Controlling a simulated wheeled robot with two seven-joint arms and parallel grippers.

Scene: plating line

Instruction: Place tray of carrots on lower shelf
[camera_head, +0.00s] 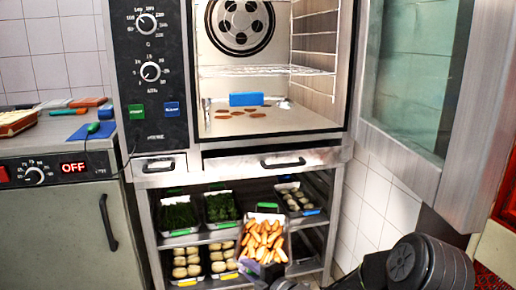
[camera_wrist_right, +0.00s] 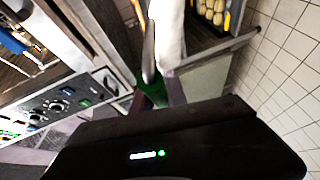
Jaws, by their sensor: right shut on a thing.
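The tray of carrots (camera_head: 262,243) is in front of the rack under the oven in the head view, tilted toward me. My right gripper (camera_head: 278,284) is shut on its near end, low in the picture; the arm comes in from the lower right. In the right wrist view the gripper (camera_wrist_right: 158,98) is shut at a green handle of the tray, whose pale side (camera_wrist_right: 168,30) runs away from it. The lower shelf (camera_head: 305,267) of the rack shows behind the tray; the tray hides part of it. My left gripper is not in view.
Lower shelf, left: two trays of pale round food (camera_head: 187,261) with yellow handles. Upper shelf: trays of greens (camera_head: 178,216) and, right, a tray of pale pieces (camera_head: 293,197). The oven (camera_head: 270,120) above stands open, its glass door (camera_head: 410,75) swung right. The lower shelf's right part looks clear.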

